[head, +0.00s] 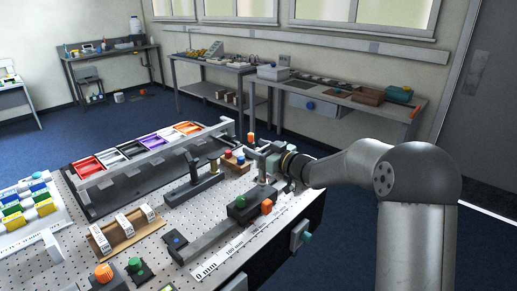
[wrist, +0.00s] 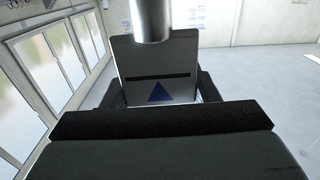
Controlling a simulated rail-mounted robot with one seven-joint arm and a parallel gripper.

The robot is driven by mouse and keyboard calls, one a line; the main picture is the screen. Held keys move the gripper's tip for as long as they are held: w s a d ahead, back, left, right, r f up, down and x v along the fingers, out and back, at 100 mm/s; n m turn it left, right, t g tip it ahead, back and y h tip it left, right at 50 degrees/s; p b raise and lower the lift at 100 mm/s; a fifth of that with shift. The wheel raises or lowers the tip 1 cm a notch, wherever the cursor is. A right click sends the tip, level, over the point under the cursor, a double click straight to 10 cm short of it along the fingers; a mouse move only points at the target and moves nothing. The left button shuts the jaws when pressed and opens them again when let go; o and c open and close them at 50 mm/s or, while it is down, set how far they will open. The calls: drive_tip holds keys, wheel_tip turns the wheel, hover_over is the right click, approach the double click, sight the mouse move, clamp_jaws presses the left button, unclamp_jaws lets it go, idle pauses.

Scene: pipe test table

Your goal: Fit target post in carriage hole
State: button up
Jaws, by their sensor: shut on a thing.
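My gripper (head: 268,161) is at the far end of the rail, beyond the carriage, shut on the target post. In the wrist view the post's grey plate (wrist: 125,88), with a dark line and a blue triangle, sits between the two dark fingers (wrist: 155,92). A round metal shaft (wrist: 151,18) extends from the plate to the top edge of the picture, where it is cut off. The dark carriage (head: 241,208) sits on the rail (head: 208,241), with a green knob on top and an orange knob (head: 267,206) at its side. I cannot make out its hole.
A stand with yellow-topped posts (head: 194,186) and a small wooden block with coloured knobs (head: 236,160) are close to the left of my gripper. A rack of coloured trays (head: 133,151) stands farther left. A white scale (head: 233,252) runs along the rail's front.

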drive_tip(key=shift+f+b, duration=1.15)
drive_tip(key=shift+f, duration=0.45)
drive_tip(key=o, duration=1.2)
drive_tip(key=b+v, duration=0.2)
drive_tip(key=v, duration=1.5)
drive_tip(key=shift+d, duration=0.2)
drive_tip(key=shift+r, duration=0.1)
